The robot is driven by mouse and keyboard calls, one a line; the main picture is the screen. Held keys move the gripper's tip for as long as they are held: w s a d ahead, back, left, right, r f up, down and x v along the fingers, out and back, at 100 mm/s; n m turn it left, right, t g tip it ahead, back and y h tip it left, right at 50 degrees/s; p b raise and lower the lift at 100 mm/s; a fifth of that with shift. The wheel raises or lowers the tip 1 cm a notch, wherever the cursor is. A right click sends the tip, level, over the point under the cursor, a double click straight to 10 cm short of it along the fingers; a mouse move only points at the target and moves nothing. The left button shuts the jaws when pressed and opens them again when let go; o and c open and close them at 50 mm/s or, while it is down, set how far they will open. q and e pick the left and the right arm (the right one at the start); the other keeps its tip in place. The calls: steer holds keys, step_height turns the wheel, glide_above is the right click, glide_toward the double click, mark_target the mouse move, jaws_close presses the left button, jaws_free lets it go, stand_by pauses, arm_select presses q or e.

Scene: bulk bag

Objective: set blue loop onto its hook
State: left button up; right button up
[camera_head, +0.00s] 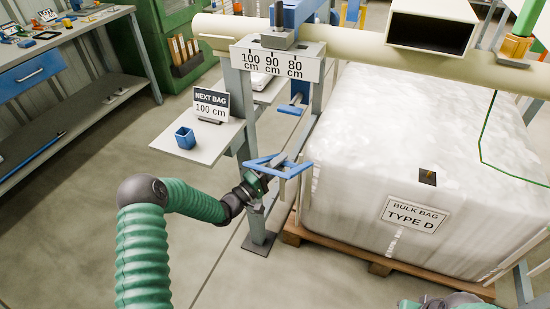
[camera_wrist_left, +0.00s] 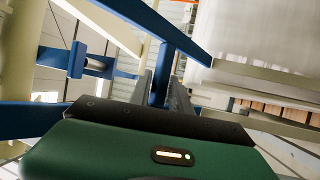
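A blue triangular loop (camera_head: 285,172) is at the end of my left arm, beside the grey post and left of the bulk bag. My left gripper (camera_head: 268,176) is at the loop, and its fingers appear closed on a blue bar (camera_wrist_left: 161,72) of it in the left wrist view. Blue bars spread to both sides there. A blue peg with an end plate (camera_head: 291,108) sticks out from the frame above the loop, apart from it; I cannot tell if it is the loop's hook. Only a green part of my right arm (camera_head: 455,301) shows at the bottom right.
The white bulk bag (camera_head: 440,150) stands on a wooden pallet (camera_head: 380,268) at right. A grey post (camera_head: 259,225) rises beside my gripper to a height sign (camera_head: 276,64). Floor at left is clear.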

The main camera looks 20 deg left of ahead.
mark_target(270, 158)
arm_select(q)
steer(key=a, duration=0.3)
steer(key=shift+s+a+r+t+y, duration=0.1)
steer(key=shift+s+r+t+y, duration=0.2)
steer(key=shift+y, duration=0.1)
steer(key=shift+s+a, duration=0.1)
steer(key=shift+a, duration=0.3)
steer(key=s+a+f+b, duration=0.3)
steer(key=s+f, duration=0.3)
steer(key=f, duration=0.1)
steer(key=s+a+f+h+b, duration=0.1)
steer(key=s+a+f+b, duration=0.1)
steer(key=s+f+b, duration=0.2)
steer(key=shift+s+a+f, duration=0.4)
steer(key=shift+s+f, duration=0.45)
steer(key=shift+f, duration=0.95)
arm_select(e)
step_height(270, 158, down, 6)
steer(key=a, duration=0.1)
steer(key=shift+s+a, duration=0.4)
steer(key=shift+s, duration=0.05)
